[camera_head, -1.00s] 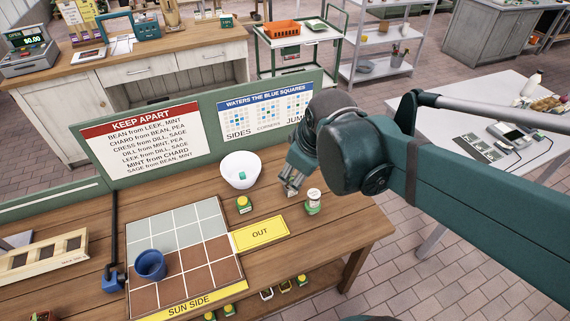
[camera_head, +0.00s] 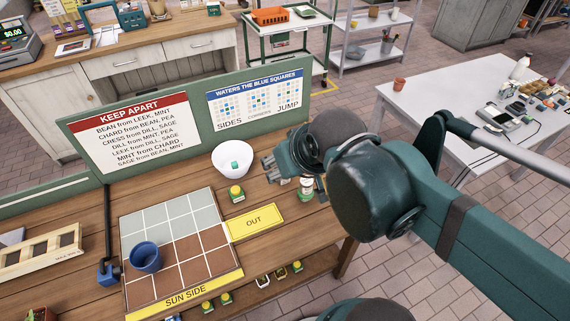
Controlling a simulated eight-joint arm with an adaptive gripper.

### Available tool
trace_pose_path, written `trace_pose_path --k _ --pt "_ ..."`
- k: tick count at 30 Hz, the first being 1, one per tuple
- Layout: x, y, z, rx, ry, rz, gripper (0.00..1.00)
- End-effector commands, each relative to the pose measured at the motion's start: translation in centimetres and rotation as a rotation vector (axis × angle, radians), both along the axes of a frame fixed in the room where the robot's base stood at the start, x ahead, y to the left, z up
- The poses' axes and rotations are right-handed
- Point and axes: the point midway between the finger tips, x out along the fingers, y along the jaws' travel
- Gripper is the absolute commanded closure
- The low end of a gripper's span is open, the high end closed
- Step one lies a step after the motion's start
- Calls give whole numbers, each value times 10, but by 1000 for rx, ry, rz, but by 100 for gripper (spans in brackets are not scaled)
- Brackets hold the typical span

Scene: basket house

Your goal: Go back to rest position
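My gripper (camera_head: 271,168) is at the end of my dark green arm, above the right part of the wooden workbench (camera_head: 330,235), to the right of the white bowl. Its grey fingers point left and are partly hidden by the wrist, so I cannot tell whether they are open or shut. No held object shows. A small jar with a white lid (camera_head: 306,188) stands on the bench just below the wrist, partly covered by it.
A white bowl (camera_head: 231,157) with a small teal item stands near a yellow-green pot (camera_head: 236,194). A green signboard (camera_head: 190,95) stands behind.

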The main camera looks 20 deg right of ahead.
Motion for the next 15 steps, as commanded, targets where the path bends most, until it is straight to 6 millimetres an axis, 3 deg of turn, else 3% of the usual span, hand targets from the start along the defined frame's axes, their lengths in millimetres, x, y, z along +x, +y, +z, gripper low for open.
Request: trace_pose_path --k 5,15 --pt "0 0 -3 -1 0 1 57" --pt "0 0 -28 -1 1 2 57"
